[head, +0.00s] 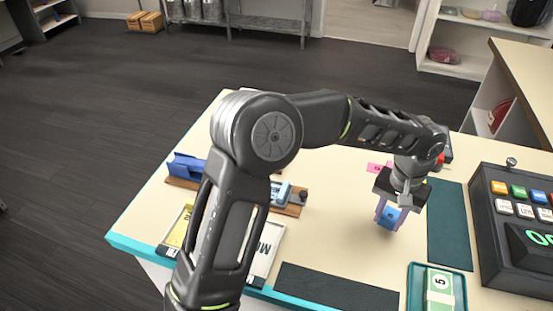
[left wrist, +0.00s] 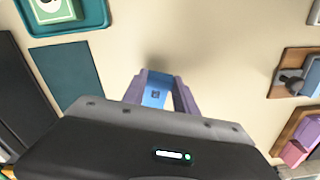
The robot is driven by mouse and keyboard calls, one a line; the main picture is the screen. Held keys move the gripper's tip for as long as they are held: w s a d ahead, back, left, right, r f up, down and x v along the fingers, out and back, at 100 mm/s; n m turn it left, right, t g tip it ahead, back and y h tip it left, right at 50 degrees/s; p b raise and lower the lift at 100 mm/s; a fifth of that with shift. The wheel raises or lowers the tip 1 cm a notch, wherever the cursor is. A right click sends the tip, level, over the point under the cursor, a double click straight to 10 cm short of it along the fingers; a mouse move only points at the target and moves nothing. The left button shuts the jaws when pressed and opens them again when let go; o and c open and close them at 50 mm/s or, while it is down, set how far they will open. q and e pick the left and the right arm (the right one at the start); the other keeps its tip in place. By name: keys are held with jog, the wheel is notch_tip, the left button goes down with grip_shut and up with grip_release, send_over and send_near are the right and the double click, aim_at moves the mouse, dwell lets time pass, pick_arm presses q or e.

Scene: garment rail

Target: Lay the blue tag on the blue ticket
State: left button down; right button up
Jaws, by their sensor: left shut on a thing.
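My left gripper (head: 388,214) points down over the cream counter (head: 335,220), right of its middle. Its purple fingers are shut on a blue tag (head: 389,219), which also shows as a blue piece with a small dark mark between the fingers in the left wrist view (left wrist: 156,92). I cannot tell whether the tag touches the counter or hangs just above it. I cannot make out a blue ticket for certain; my left arm hides part of the counter's left side. My right gripper is not in view.
A teal tray (head: 411,290) holding a green note and a black cash register (head: 520,235) stand at right. Dark mats (head: 450,225) lie nearby. A wooden board (head: 292,209) bears blue pieces at left. A yellow card (head: 180,229) and pink item (head: 376,168) also show.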

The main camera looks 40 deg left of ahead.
pick_arm(q)
jog(key=shift+s+r, duration=0.1)
jog(key=shift+s, duration=0.1)
jog(key=shift+w+a, duration=0.15)
jog(key=shift+a, duration=0.1)
jog(key=a+r+n, duration=0.1)
jog(key=a, duration=0.2)
jog(key=a+n, duration=0.1)
jog(key=a, duration=0.2)
jog(key=w+a+r+n, duration=0.1)
jog(key=a, duration=0.3)
jog(key=shift+r, duration=0.35)
jog(key=s+a+r+n, duration=0.1)
jog(key=a+n, duration=0.2)
jog(key=a, duration=0.2)
jog(key=s+a+r+n, duration=0.1)
jog(key=s+a+n, duration=0.1)
jog(key=a, duration=0.3)
jog(key=s+a+r+n, duration=0.1)
jog(key=a+n, duration=0.3)
jog(key=a, duration=0.1)
jog(key=shift+s+a+r+n, duration=0.1)
jog(key=shift+s+a+n, duration=0.2)
jog(key=shift+a, duration=0.1)
jog(key=s+a+n, duration=0.4)
jog(key=n, duration=0.5)
jog(key=shift+a, duration=0.4)
jog(key=shift+s, duration=0.1)
